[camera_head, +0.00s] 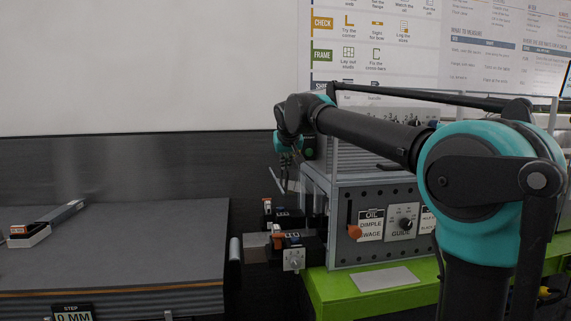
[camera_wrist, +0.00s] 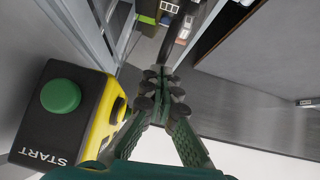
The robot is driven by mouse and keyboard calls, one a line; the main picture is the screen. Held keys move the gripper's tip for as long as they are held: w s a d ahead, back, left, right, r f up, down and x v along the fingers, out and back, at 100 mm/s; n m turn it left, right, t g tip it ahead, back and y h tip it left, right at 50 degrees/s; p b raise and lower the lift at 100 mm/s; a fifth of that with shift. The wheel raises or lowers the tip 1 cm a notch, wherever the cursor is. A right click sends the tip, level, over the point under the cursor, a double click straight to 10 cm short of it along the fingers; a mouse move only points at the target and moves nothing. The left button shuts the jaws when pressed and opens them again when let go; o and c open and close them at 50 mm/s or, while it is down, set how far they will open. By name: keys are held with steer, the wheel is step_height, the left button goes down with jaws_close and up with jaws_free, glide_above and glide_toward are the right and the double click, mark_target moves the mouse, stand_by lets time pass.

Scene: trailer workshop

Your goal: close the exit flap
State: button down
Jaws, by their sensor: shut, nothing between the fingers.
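My gripper (camera_wrist: 160,88) is shut and empty, its green fingers together in the middle of the wrist view. In the head view my gripper (camera_head: 283,178) hangs at the left end of the grey machine (camera_head: 345,252). A clear-panelled, metal-framed guard (camera_head: 345,160) stands on the machine, and part of a similar frame (camera_wrist: 82,25) shows at upper left in the wrist view. I cannot clearly pick out the exit flap or tell its angle; the machine's left end is partly hidden by my arm and gripper.
A yellow and black START box with a green button (camera_wrist: 60,96) is close left of my gripper. Black fixtures with orange parts (camera_head: 288,242) stick out left of the machine, above the gap before the dark table (camera_head: 120,245). The machine stands on a green bench (camera_head: 335,290).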

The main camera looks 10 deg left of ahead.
mark_target(280, 182)
steer(key=shift+s+a+f+n+t+h, duration=0.15)
steer(key=shift+a+f+n+h, duration=0.15)
steer(key=shift+a+f+h, duration=0.25)
steer(key=shift+s+a+f+n+t+h, duration=0.15)
steer(key=shift+a+f+n+h, duration=0.2)
steer(key=shift+f, duration=0.4)
step_height(280, 182, down, 14)
steer(key=d+n+t+h, duration=0.1)
steer(key=n+t+h, duration=0.3)
steer(key=n+h, duration=0.2)
steer(key=shift+w+d+r+t+h, duration=0.15)
steer(key=shift+w+d+t+h, duration=0.2)
steer(key=shift+h, duration=0.45)
steer(key=shift+s, duration=0.1)
